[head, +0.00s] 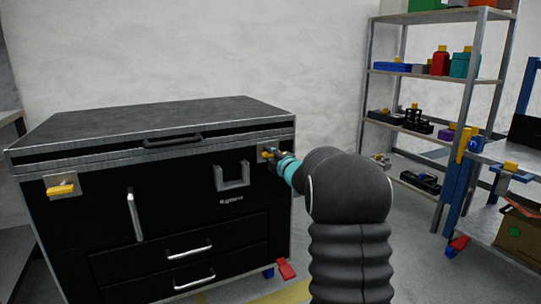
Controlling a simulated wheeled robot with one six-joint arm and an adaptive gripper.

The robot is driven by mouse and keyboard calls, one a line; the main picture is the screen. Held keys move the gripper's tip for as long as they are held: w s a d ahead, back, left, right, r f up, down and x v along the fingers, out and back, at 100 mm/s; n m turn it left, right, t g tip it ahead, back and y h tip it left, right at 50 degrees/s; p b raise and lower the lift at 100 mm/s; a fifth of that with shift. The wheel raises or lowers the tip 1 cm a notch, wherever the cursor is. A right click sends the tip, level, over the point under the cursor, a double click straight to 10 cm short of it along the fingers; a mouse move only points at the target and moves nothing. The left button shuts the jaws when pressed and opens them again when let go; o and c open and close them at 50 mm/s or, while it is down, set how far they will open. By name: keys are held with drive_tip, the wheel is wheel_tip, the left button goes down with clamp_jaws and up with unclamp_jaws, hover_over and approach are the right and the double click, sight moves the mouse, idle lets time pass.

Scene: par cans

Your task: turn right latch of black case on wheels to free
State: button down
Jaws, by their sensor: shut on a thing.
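The black case on wheels (80,214) stands at the left with its lid down. Its left latch (62,189) has a yellow handle lying roughly level on a pale plate. The right latch (267,153) is at the front's upper right, with a little yellow showing. My gripper (273,156) is at this right latch and shut on it. The wrist with its teal band reaches in from the right and hides part of the latch, so its exact angle is hard to tell.
A metal shelf rack (470,95) with several coloured items stands at the back right. A workbench (512,154) with a cardboard box (520,228) below is at the right edge. A red caster pedal (286,269) sticks out by the case's lower right corner.

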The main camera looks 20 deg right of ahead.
drive_tip(key=shift+n, duration=0.3)
idle(0.4)
drive_tip(key=c, duration=1.1)
unclamp_jaws()
drive_tip(key=s, duration=1.2)
drive_tip(key=shift+d, duration=0.15)
